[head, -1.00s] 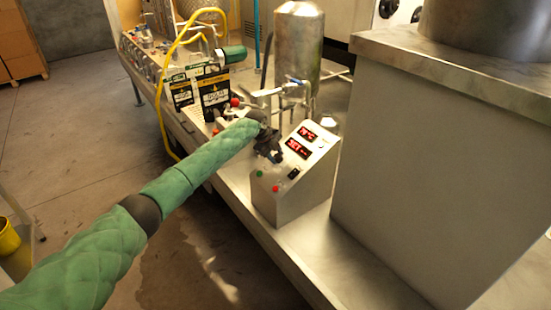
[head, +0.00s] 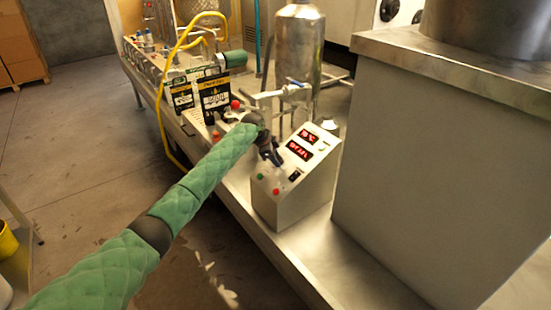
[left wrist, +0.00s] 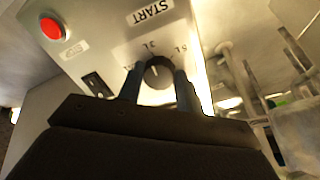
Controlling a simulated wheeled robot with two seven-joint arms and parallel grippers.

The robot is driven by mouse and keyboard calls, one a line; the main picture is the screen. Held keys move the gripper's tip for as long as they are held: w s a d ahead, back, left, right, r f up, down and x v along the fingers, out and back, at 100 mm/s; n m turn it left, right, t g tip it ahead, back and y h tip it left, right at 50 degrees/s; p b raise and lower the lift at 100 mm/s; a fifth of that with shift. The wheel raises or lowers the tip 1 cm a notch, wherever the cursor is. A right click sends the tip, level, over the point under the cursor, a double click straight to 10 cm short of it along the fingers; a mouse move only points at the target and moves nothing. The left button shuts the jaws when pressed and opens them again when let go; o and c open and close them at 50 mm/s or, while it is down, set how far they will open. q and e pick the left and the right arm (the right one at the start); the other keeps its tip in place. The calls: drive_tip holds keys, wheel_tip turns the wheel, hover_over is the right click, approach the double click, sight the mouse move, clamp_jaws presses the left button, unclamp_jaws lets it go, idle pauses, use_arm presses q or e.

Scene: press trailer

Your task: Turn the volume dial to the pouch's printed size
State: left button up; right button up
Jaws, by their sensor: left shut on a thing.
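The control box (head: 290,200) stands on the steel trailer deck, its sloped panel carrying two red displays (head: 300,150) too small to read surely. My left gripper (head: 275,158) is at the panel's left side. In the left wrist view its two fingers (left wrist: 158,85) are shut on the dark round volume dial (left wrist: 158,72), one on each side. The dial has a white pointer mark; "3 L" and "5 L" are printed around it. Two pouches with dark labels, a front one (head: 215,92) and a smaller one (head: 181,97), stand beyond my arm; their printed size is not legible.
A START label (left wrist: 150,12) and a red button (left wrist: 52,28) are on the panel. A steel tank (head: 298,40) and a valve pipe (head: 285,92) stand behind the box. A large steel block (head: 430,170) is close on the right. A yellow hose (head: 160,110) hangs at the left.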

idle(0.3)
use_arm(q)
drive_tip(key=o, duration=1)
use_arm(e)
drive_tip(key=shift+s+a, duration=0.1)
drive_tip(key=shift+a, duration=0.05)
use_arm(q)
drive_tip(key=shift+a+r, duration=0.15)
drive_tip(key=b+v, duration=0.3)
drive_tip(key=v, duration=0.4)
drive_tip(key=shift+r, duration=0.2)
use_arm(e)
wheel_tip(320, 180, up, 6)
drive_tip(key=w+a, duration=0.2)
drive_tip(key=shift+w+a, duration=0.15)
drive_tip(key=shift+w, duration=0.15)
use_arm(q)
drive_tip(key=shift+a, duration=0.1)
